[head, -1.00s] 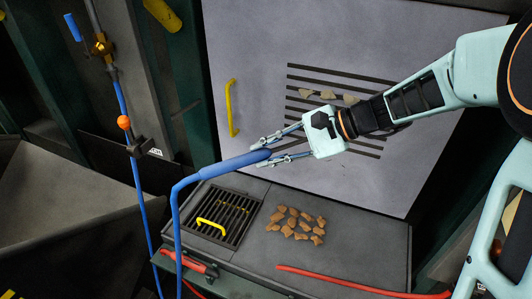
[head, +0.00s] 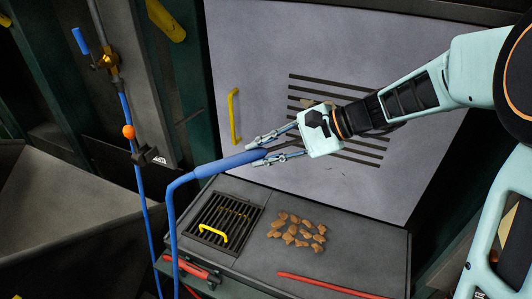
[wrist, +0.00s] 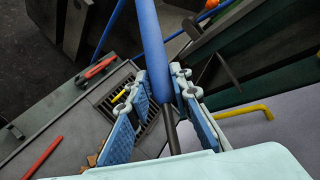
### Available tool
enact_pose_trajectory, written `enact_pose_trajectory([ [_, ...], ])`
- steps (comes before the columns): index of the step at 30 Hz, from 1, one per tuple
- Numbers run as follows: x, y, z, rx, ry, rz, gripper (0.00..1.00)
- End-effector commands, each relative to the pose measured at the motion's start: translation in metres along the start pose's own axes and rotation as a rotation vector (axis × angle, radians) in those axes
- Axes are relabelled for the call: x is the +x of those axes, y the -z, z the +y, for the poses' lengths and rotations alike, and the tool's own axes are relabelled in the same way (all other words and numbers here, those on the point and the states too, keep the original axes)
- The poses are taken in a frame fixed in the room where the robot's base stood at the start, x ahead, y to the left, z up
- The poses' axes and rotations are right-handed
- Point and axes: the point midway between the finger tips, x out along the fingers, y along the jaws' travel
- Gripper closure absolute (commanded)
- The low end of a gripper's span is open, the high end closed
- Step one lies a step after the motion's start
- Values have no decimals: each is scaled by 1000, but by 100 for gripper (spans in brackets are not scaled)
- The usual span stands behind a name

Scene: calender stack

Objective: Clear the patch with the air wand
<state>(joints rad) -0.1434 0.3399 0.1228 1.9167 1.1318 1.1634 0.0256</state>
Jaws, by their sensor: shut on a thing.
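The air wand (head: 228,164) has a blue grip, and its blue hose bends down at the left. My gripper (head: 262,151) is shut on it and holds it in front of the grey slotted panel (head: 310,190), above the ledge. In the wrist view the blue grip (wrist: 152,40) runs between the fingers, and a thin dark rod continues back towards the palm. A patch of brown chips (head: 297,229) lies on the ledge, apart from the wand.
A barred grate (head: 222,218) with a yellow handle is set in the ledge left of the chips. A red rod (head: 325,286) lies at the ledge's front. A yellow panel handle (head: 233,115) and a valve pipe with blue lever (head: 80,40) stand left.

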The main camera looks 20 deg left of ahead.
Motion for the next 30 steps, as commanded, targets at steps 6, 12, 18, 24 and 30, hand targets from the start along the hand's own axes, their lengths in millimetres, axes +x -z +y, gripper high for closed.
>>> enact_pose_trajectory([
  [6, 8, -1, -6, 1, 2, -1, 100],
  [12, 16, -3, -11, -1, 2, -1, 100],
  [18, 23, -4, -16, 0, 2, -1, 100],
  [24, 31, -4, -21, 0, 2, -1, 100],
  [30, 39, -5, -26, -1, 2, -1, 100],
])
